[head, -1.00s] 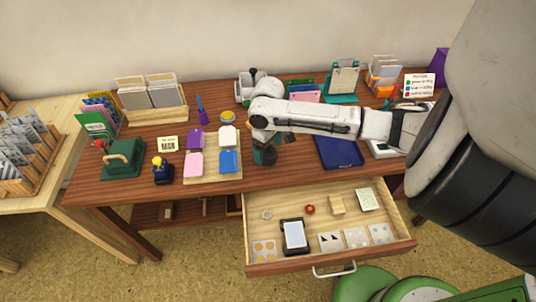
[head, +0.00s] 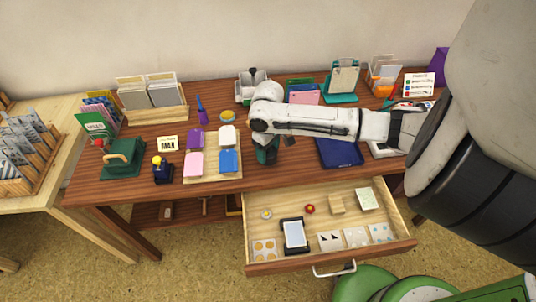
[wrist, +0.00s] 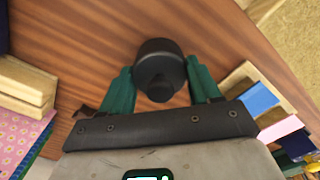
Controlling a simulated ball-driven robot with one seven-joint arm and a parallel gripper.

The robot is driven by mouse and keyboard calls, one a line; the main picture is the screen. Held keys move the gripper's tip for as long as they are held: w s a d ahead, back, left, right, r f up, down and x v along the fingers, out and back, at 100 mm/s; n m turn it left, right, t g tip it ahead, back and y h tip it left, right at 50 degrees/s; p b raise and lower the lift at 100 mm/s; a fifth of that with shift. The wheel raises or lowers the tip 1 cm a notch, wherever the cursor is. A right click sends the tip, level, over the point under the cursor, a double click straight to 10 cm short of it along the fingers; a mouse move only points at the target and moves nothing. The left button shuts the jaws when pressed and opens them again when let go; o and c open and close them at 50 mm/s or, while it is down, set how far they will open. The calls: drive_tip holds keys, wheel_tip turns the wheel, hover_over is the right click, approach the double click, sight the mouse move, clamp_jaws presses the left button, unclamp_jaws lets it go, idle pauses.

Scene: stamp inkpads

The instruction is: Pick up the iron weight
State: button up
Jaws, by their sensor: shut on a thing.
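The iron weight (wrist: 158,55) is a dark, round, knobbed piece in the wrist view. It sits between the two teal fingers of my gripper (wrist: 160,78), which are shut on it. In the head view my gripper (head: 267,152) is over the desk's front part, right of the tray of coloured pads. The weight is hard to make out there, and I cannot tell whether its underside touches the desk.
The coloured-pad tray (head: 212,178) is close on the left. A dark blue pad (head: 339,152) lies to the right. An open drawer (head: 325,268) with cards and small items juts out in front. Racks and holders line the back of the desk.

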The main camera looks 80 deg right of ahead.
clamp_jaws()
drive_tip(key=shift+r, duration=0.2)
